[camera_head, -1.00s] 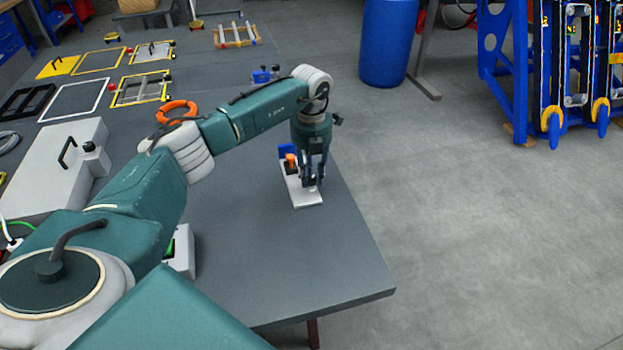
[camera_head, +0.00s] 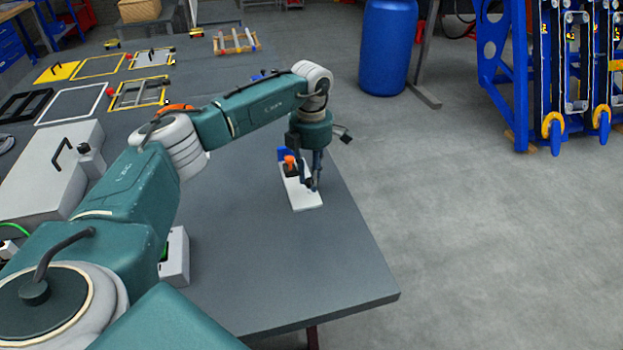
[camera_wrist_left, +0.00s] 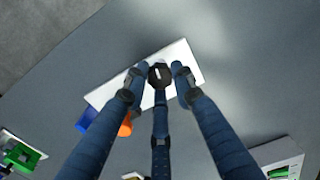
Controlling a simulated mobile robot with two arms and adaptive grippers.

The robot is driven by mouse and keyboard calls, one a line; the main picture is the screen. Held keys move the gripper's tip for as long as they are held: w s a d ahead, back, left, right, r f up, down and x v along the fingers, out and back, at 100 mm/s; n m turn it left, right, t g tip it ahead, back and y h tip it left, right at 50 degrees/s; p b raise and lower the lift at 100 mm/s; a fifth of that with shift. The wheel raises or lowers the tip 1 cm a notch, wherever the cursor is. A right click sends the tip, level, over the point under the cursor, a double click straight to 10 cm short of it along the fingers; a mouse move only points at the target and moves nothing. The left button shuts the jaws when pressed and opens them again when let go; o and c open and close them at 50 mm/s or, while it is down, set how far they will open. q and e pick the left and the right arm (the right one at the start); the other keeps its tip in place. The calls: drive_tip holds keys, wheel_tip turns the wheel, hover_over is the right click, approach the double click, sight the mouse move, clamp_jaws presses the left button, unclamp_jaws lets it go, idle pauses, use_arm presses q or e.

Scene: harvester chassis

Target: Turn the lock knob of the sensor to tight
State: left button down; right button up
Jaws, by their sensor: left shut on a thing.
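The sensor's white base plate (camera_head: 306,199) lies on the grey table near its right edge, with a blue part (camera_head: 283,153) and an orange part (camera_head: 290,160) at its far end. In the left wrist view the plate (camera_wrist_left: 188,57) lies under the fingers. A dark round lock knob (camera_wrist_left: 160,80) with a white line on top sits on it. My left gripper (camera_head: 313,185) points straight down over the plate. Its three fingers stand around the knob, shut on it, as the left wrist view (camera_wrist_left: 160,72) shows. The knob is hidden behind the fingers in the head view.
A white box with a green part (camera_head: 176,257) stands on the table, partly behind my left arm. A grey-white case (camera_head: 40,180) is at the left. The table's front right is clear.

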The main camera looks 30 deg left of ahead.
sight(310, 180)
use_arm(q)
drive_tip(key=shift+a+m+b, duration=0.1)
drive_tip(key=shift+m+b, duration=0.2)
drive_tip(key=shift+m, duration=1.3)
drive_tip(key=c, duration=1.4)
unclamp_jaws()
drive_tip(key=shift+s+a, duration=0.1)
drive_tip(key=shift+c, duration=0.2)
drive_tip(key=shift+r, duration=0.15)
drive_tip(key=shift+r, duration=0.3)
wheel_tip(310, 180, up, 11)
drive_tip(key=shift+r, duration=0.1)
